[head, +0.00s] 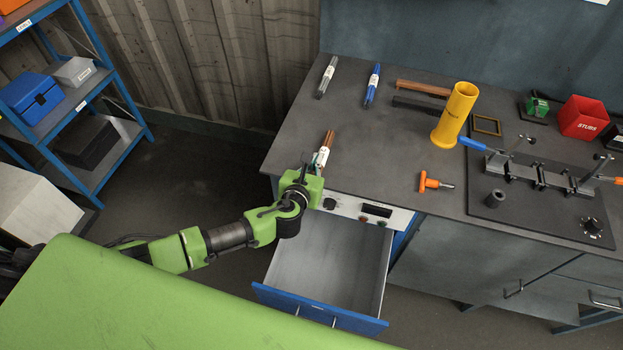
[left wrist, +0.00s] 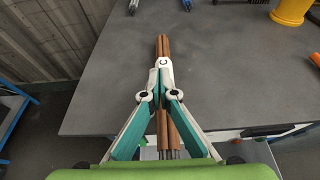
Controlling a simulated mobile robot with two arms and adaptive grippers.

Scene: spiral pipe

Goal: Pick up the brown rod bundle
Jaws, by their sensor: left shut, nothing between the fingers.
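The brown rod bundle (head: 328,138) lies on the dark grey workbench (head: 300,116) near its front left edge. In the left wrist view the bundle (left wrist: 163,44) runs away from me, with its near ends (left wrist: 168,146) showing between my finger links. A white patch marked C shows at its middle. My left gripper (head: 321,157) is at the bundle, its fingers (left wrist: 162,76) converging over it and shut with nothing held. The fingers hide part of the bundle. I cannot tell whether they touch it. My right gripper is not in view.
A grey bundle (head: 326,77) and a blue bundle (head: 372,85) lie farther back. A yellow tube (head: 455,115) stands to the right, near an orange-handled tool (head: 434,183). An open drawer (head: 325,262) sticks out below the bench front. The bench middle is clear.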

